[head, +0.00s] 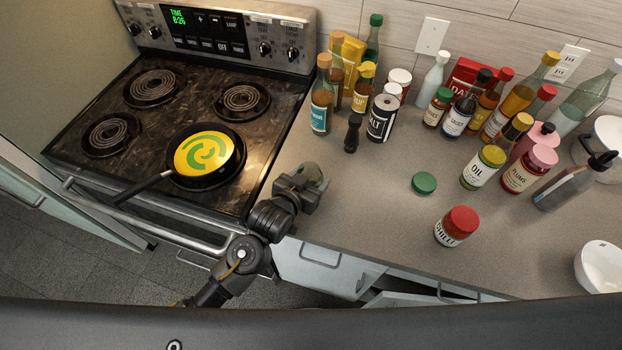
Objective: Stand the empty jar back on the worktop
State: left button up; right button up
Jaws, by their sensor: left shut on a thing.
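My left gripper (304,187) is shut on a jar (312,173), a small grey-green glass-like thing that shows just past the fingers. The gripper hides most of the jar. It is over the front left edge of the worktop (370,215), right of the stove. I cannot tell whether the jar touches the worktop or how it is tilted. A green lid (424,183) lies alone on the worktop. My right gripper is not in view.
A black pan (232,170) holding yellow and green contents sits on the front right burner. A white bowl (600,268) stands far right.

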pick_arm(q)
jog(key=shift+f, duration=0.2)
jog(key=o, duration=1.1)
jog(key=shift+o, duration=0.2)
jog(key=shift+r, duration=0.2)
jog(key=shift+s+a, duration=0.2)
jog(key=shift+s, duration=0.15)
jog(key=b+v, duration=0.2)
jog(key=v, duration=0.9)
jog(key=shift+r, duration=0.2)
